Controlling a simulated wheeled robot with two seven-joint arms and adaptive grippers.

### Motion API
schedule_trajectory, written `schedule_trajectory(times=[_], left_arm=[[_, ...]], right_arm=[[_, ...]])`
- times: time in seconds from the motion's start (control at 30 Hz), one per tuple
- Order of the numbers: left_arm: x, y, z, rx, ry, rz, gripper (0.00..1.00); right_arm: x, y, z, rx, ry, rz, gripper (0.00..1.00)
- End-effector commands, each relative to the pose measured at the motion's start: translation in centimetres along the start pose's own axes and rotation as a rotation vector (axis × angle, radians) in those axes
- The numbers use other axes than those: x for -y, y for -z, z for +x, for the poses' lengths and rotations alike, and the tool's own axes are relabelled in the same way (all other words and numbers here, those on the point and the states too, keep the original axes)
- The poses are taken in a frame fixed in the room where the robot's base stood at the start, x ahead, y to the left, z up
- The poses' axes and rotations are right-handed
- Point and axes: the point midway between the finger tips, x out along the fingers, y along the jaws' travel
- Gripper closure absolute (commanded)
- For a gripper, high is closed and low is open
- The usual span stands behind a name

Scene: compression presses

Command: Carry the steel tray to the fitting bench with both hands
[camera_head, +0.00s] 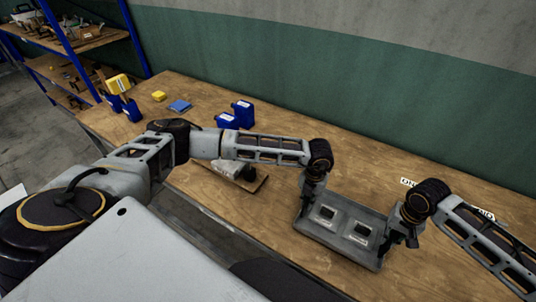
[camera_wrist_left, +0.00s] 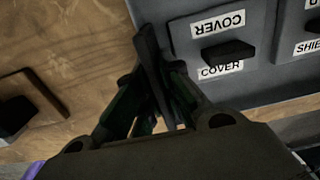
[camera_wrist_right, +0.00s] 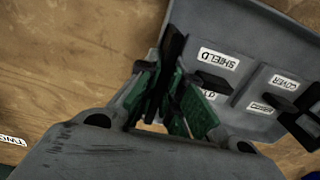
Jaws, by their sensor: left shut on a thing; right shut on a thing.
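The grey steel tray (camera_head: 336,244) is over the right part of the wooden bench; whether it touches the wood is unclear. It holds two plates with dark knobs, one labelled COVER (camera_wrist_left: 214,42) and one labelled SHIELD (camera_wrist_right: 219,58). My left gripper (camera_head: 312,188) is shut on the tray's left end, and the left wrist view shows its fingers (camera_wrist_left: 160,88) around a dark upright part there. My right gripper (camera_head: 404,228) is shut on the right end, its fingers (camera_wrist_right: 165,88) also around a dark upright part. The grippers hide parts of both ends.
A blue-framed shelf (camera_head: 62,50) stands far left.

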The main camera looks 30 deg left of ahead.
Motion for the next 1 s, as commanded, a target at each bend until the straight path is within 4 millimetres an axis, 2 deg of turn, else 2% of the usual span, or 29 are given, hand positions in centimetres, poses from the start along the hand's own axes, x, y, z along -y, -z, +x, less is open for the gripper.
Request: schedule_trajectory(times=[0.23, 0.27, 0.3, 0.43, 0.8, 1.0], left_arm=[[-0.2, -0.1, 0.4, 0.002, -0.004, -0.003, 1.0], [-0.3, 0.0, 0.5, -0.001, -0.005, -0.003, 0.9], [-0.3, 0.0, 0.5, -0.001, -0.005, -0.003, 0.85], [-0.2, 0.0, 0.4, 0.0, -0.004, -0.002, 0.7], [0.0, 0.0, 0.3, 0.0, -0.001, 0.0, 0.7], [0.0, -0.1, -0.8, 0.002, 0.001, -0.001, 0.7]], right_arm=[[-0.2, 0.1, 0.4, -0.002, -0.004, 0.003, 1.0], [-0.3, 0.1, 0.5, 0.0, -0.005, 0.003, 0.9], [-0.3, 0.1, 0.5, 0.0, -0.005, 0.003, 0.85], [-0.2, 0.0, 0.4, 0.0, -0.004, 0.002, 0.7], [0.0, 0.0, 0.4, 0.0, -0.001, 0.001, 0.7], [0.0, 0.0, 0.4, 0.0, 0.0, 0.0, 0.7]])
